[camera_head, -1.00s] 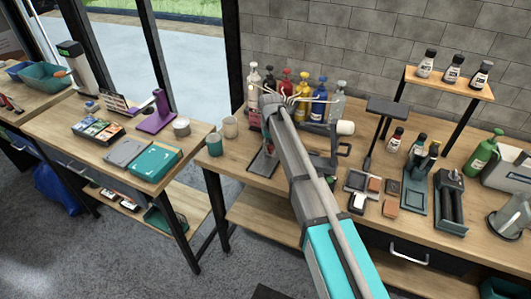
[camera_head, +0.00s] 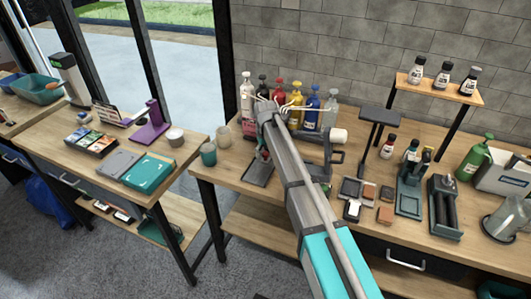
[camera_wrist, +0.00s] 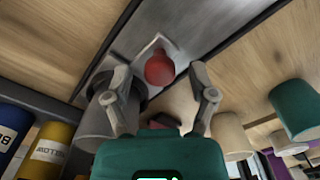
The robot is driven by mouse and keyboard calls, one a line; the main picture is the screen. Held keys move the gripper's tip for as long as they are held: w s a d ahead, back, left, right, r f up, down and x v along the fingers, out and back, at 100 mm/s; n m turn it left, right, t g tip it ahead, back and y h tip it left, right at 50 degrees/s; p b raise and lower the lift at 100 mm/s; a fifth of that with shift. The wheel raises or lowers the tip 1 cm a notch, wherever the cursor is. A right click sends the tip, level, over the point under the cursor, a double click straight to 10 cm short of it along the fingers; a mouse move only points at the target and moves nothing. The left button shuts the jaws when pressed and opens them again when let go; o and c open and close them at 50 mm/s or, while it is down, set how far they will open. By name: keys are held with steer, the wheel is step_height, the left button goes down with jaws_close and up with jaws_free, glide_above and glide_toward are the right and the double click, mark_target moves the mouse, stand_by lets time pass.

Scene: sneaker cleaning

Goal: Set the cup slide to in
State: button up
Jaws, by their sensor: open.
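A red knob (camera_wrist: 159,68) stands on a grey metal plate (camera_wrist: 195,22) in the wrist view, likely part of the cup slide. My gripper (camera_wrist: 160,97) is open, with one finger on each side of the knob's line. The knob shows just beyond the fingertips, and I cannot tell whether they touch it. A grey cylindrical part (camera_wrist: 98,125) is partly hidden behind the left finger. In the head view, a dark flat tray (camera_head: 258,173) lies on the bench beside my arm. My arm hides most of the slide and my gripper there.
Several pump bottles, including a yellow one (camera_head: 296,105) and a blue one (camera_head: 312,108), stand behind my arm. A teal cup (camera_head: 208,154) and a beige cup (camera_head: 223,137) stand left of it. A black stand (camera_head: 379,116) rises to the right.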

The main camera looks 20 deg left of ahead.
steer(key=shift+s, duration=0.1)
steer(key=shift+s, duration=0.75)
steer(key=s, duration=0.6)
steer(key=shift+s+a, duration=0.25)
steer(key=shift+s, duration=0.05)
steer(key=shift+w+r+p, duration=0.2)
steer(key=shift+r+p, duration=0.4)
steer(key=shift+r, duration=0.05)
step_height(320, 180, up, 13)
steer(key=p, duration=1.3)
steer(key=shift+s+a+f, duration=0.1)
steer(key=shift+s+f, duration=0.05)
steer(key=shift+s, duration=1)
steer(key=shift+s+a+f, duration=0.1)
steer(key=shift+s, duration=1)
